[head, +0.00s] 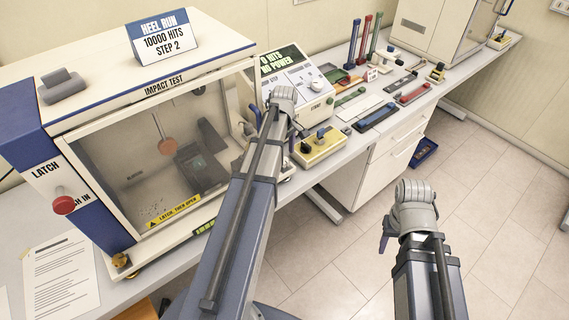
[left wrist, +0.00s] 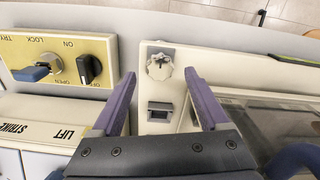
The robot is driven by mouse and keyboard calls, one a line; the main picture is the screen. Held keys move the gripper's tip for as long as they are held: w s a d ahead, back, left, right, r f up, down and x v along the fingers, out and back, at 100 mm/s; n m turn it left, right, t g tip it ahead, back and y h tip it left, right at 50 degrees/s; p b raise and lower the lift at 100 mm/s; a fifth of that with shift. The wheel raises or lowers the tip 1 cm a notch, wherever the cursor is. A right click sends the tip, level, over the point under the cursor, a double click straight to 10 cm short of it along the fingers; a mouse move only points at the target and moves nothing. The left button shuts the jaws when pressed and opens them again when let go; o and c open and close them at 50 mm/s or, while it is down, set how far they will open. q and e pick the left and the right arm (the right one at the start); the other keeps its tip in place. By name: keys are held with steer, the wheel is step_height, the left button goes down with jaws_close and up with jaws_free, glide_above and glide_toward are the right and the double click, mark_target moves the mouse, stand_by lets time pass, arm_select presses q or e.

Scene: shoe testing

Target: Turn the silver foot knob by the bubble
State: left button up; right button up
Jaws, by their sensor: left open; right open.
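A silver scalloped foot knob (left wrist: 160,66) shows in the left wrist view on the pale base of the tester, beside its clear panel. My left gripper (left wrist: 160,74) is open, its two purple fingers on either side of the knob in that picture, with gaps to both. I cannot tell how high the fingertips are above it. A small grey-framed dark window (left wrist: 160,111) sits close to the knob; I cannot make out a bubble in it. In the head view my left arm hides much of that corner. My right gripper (head: 385,241) hangs over the floor, away from the bench; its fingers are mostly hidden.
The impact tester (head: 190,60) with its clear front stands left of my left arm. A yellow switch box (head: 322,147) with a blue key lever and a black knob is close to the left gripper. A brass foot (head: 120,260) is at the tester's near corner.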

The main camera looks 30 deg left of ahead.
mark_target(284, 163)
arm_select(q)
steer(key=shift+f+b, duration=0.95)
steer(key=shift+f, duration=0.5)
arm_select(e)
step_height(284, 163, down, 3)
steer(key=shift+r, duration=0.1)
arm_select(q)
steer(key=shift+c, duration=0.4)
jaws_close()
